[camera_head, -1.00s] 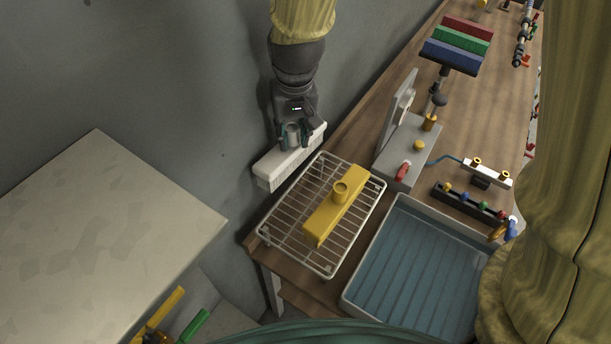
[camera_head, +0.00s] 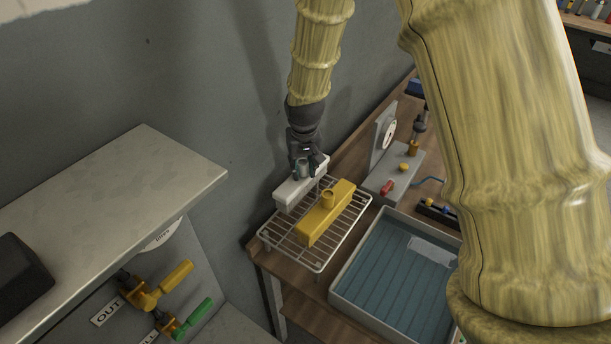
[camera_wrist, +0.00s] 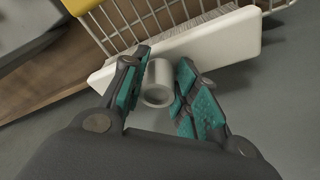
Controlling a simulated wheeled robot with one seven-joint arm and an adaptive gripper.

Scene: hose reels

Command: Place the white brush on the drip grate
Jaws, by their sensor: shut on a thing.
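The white brush (camera_head: 296,190) is a long white block with a round grey-white knob (camera_wrist: 158,82). My gripper (camera_head: 303,168) is shut on the knob, with teal finger pads on both sides; the wrist view shows the gripper (camera_wrist: 160,85) there too. The brush overlaps the back-left part of the drip grate (camera_head: 291,257), a white wire rack, beside the yellow brush. I cannot tell whether it touches the wires. In the wrist view, pale bristles (camera_wrist: 205,22) show behind the white block, near the wires of the grate (camera_wrist: 128,22).
A yellow brush (camera_head: 327,213) with a knob lies on the grate. A blue-floored tray (camera_head: 385,275) stands to the right, and a grey box with a red knob (camera_head: 388,186) behind it. The wall is close behind. A pale cabinet top (camera_head: 110,200) is at left, with yellow and green valve handles below.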

